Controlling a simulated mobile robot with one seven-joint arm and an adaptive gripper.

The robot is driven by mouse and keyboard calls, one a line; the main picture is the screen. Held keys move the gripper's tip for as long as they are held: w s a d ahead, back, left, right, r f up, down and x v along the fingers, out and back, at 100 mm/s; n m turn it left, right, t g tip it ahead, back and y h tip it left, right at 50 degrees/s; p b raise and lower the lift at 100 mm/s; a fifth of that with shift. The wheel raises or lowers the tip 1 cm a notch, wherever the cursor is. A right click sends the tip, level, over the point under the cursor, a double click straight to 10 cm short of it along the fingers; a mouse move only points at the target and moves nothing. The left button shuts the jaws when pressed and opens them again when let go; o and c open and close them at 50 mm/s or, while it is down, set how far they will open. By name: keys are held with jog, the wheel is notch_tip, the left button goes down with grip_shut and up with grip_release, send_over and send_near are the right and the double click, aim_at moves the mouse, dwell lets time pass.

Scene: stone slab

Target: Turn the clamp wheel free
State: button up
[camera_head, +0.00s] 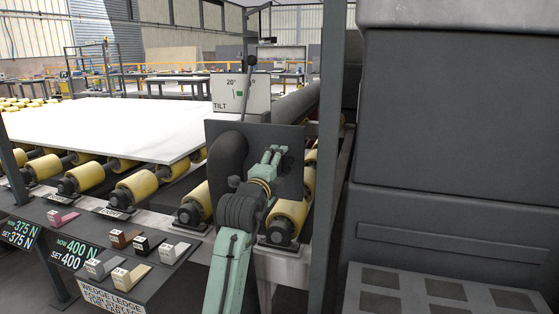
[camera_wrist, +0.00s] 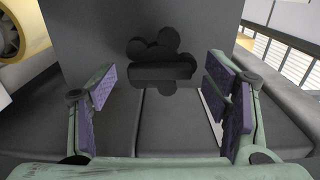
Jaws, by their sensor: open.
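The clamp wheel (camera_wrist: 160,52) shows in the wrist view as a dark, lobed knob against a flat grey plate (camera_wrist: 90,35). A darker bar crosses its lower part. My gripper (camera_wrist: 160,88) is open, with one purple-padded finger on each side of the picture. The wheel lies ahead, between the lines of the fingers, and nothing is between the pads. I cannot tell the remaining distance to it. In the head view my gripper (camera_head: 273,155) is in front of the dark upright plate (camera_head: 288,137), and I cannot make out the wheel there.
A white slab (camera_head: 100,125) lies on yellow rollers (camera_head: 138,186) at the left. A TILT sign (camera_head: 228,95) and a lever (camera_head: 247,80) stand behind the plate. A ledge with several small wedges (camera_head: 103,268) is at the front left. A grey cabinet (camera_head: 460,110) and dark post (camera_head: 333,150) bound the right.

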jog(key=shift+x, duration=1)
jog(key=c, duration=1.2)
